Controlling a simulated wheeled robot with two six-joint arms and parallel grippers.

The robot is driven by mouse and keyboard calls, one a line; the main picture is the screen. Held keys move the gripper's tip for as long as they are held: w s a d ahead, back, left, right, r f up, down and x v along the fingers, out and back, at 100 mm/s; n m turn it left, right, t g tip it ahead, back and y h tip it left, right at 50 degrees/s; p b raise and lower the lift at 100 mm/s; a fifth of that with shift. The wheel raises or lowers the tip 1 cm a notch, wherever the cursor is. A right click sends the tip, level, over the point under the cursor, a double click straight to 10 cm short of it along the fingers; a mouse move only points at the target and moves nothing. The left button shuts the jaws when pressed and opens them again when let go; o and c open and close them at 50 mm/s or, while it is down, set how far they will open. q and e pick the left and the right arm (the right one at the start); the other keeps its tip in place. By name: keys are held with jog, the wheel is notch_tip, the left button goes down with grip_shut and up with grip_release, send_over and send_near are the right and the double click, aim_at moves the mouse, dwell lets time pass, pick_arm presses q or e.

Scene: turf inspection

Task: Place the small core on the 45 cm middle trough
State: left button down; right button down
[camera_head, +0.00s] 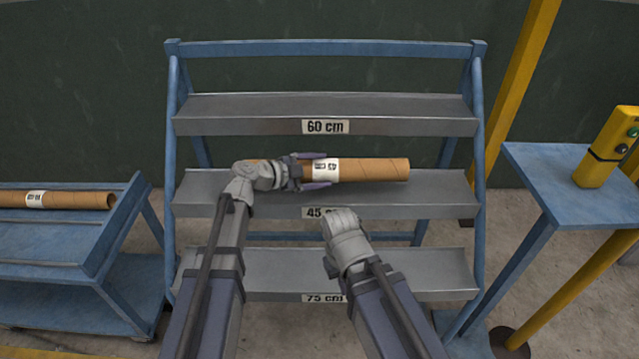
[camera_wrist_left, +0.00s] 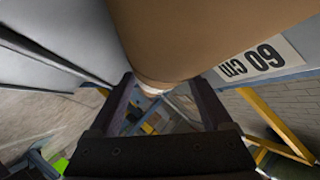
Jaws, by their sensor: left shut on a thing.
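A brown cardboard core (camera_head: 375,169) with a white label lies level in my left gripper (camera_head: 318,170). The gripper is shut around it near its labelled middle. In the head view it appears over the 45 cm middle trough (camera_head: 430,187); contact with the trough cannot be made out. In the left wrist view the core (camera_wrist_left: 200,30) fills the upper middle, between the fingers (camera_wrist_left: 165,105). My right gripper (camera_head: 343,225) is in front of the middle trough's lower edge, partly covering the 45 cm label. Its fingers are hidden.
The blue rack has a 60 cm trough (camera_head: 400,105) above and a 75 cm trough (camera_head: 420,270) below. A blue cart (camera_head: 100,245) at left bears another core (camera_head: 75,200). A blue table (camera_head: 560,180) with a yellow button box (camera_head: 608,150) and yellow posts stand at right.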

aim_at(313, 180)
pick_arm(q)
notch_tip(313, 180, down, 3)
jog(key=b, duration=0.2)
jog(key=shift+f+b, duration=0.2)
jog(key=shift+b, duration=0.2)
jog(key=shift+r, duration=0.1)
grip_release()
jog(key=shift+a+r, duration=0.1)
jog(key=p+v, duration=0.4)
jog(key=v, duration=0.7)
jog(key=shift+s+a, duration=0.25)
jog(key=shift+a, duration=0.05)
